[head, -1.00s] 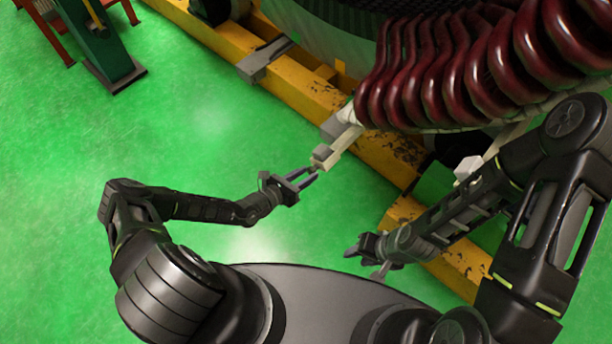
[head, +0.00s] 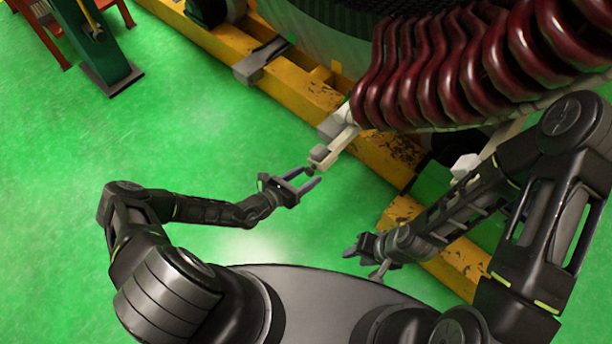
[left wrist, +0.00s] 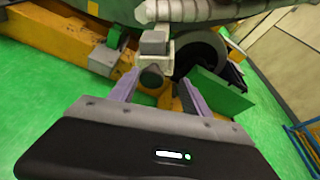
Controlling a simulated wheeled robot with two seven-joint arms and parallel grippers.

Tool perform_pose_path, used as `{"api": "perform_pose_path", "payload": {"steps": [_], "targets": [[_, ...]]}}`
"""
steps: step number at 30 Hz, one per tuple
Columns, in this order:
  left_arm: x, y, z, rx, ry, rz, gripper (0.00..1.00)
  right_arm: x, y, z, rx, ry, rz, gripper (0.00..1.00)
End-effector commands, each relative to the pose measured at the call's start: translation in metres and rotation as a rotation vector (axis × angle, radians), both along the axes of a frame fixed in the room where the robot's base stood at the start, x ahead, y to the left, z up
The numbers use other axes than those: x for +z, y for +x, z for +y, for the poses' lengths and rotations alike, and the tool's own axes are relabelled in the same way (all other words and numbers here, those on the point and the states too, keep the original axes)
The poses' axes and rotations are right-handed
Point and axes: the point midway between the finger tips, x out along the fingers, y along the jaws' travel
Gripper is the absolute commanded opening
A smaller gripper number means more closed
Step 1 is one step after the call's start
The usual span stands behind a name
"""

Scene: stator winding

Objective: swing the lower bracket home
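A cream bracket (head: 338,146) with a grey block at its end sticks out below the dark red coils (head: 455,75). In the left wrist view the bracket's end (left wrist: 153,58) is straight ahead, between and beyond the finger lines. My left gripper (head: 311,176) is open, its tips close to the bracket's end; I cannot tell whether they touch. Its open fingers also show in the left wrist view (left wrist: 158,84). A second pale bracket (head: 466,166) shows further right, partly behind my right arm. My right gripper (head: 362,262) is open and empty, low over the floor.
A yellow beam (head: 290,85) with worn paint runs under the stator, and a grey clamp (head: 258,62) sits on it. The green floor (head: 190,130) on the left is clear.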

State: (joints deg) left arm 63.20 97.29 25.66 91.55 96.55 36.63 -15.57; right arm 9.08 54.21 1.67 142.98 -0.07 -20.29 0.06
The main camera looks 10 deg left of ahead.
Motion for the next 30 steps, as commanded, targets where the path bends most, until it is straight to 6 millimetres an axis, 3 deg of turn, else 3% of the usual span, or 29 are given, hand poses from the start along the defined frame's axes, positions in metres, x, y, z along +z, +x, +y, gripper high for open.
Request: {"api": "perform_pose_path", "payload": {"steps": [8, 22, 30], "targets": [[0.001, -0.003, 0.004, 0.002, 0.002, 0.0, 0.55, 0.0, 0.0, 0.0, 0.0, 0.0, 0.0, 0.36], [0.021, -0.055, 0.039, 0.0, 0.002, 0.0, 0.55, -0.001, 0.0, 0.0, 0.0, 0.0, 0.0, 0.36], [0.023, -0.061, 0.043, 0.0, 0.0, 0.0, 0.55, -0.001, 0.0, 0.0, 0.0, 0.0, 0.0, 0.36]]}}
